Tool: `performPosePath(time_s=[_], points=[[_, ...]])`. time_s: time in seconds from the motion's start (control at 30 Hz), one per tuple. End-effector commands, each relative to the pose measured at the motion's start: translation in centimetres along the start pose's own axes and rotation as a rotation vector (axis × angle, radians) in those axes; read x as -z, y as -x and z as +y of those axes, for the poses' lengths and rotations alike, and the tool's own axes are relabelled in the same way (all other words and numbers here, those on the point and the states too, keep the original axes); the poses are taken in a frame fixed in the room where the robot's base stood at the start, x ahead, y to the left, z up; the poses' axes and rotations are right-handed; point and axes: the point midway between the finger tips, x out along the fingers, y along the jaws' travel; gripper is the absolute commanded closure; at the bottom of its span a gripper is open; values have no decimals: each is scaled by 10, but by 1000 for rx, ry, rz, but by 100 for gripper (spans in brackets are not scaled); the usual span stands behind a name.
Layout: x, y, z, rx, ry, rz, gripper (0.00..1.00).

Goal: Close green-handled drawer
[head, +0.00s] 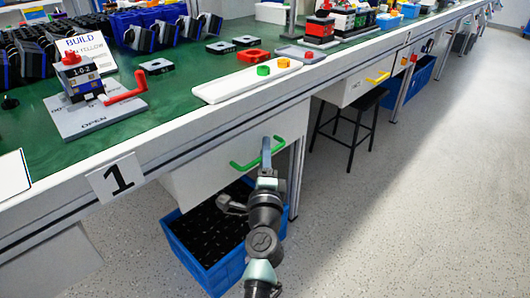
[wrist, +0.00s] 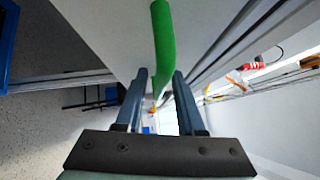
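The green handle (head: 258,154) is fixed to the white front of a drawer (head: 215,165) under the near workbench. I cannot tell how far the drawer is pulled out. My gripper (head: 266,145) is at the handle, near its middle in the head view. In the wrist view my gripper (wrist: 160,78) has its two blue-grey fingers apart, with the green handle (wrist: 162,45) running down toward the gap between the tips. I cannot tell whether the fingers touch the handle. The drawer's inside is hidden.
A blue crate (head: 172,226) with dark parts stands on the floor under the drawer. A black stool (head: 370,98) and a yellow-handled drawer (head: 350,88) are farther along. The green-topped bench (head: 190,82) holds several parts. The floor to the right is clear.

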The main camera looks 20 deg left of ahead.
Motion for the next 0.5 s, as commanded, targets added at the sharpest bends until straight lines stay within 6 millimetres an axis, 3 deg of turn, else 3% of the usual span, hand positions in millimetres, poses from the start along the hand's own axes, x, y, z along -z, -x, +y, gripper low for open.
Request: performPosePath(time_s=[0.37, 0.5], points=[[-2, 2, 3, -6, 0, -6, 55], [-2, 13, 2, -6, 0, -4, 55]])
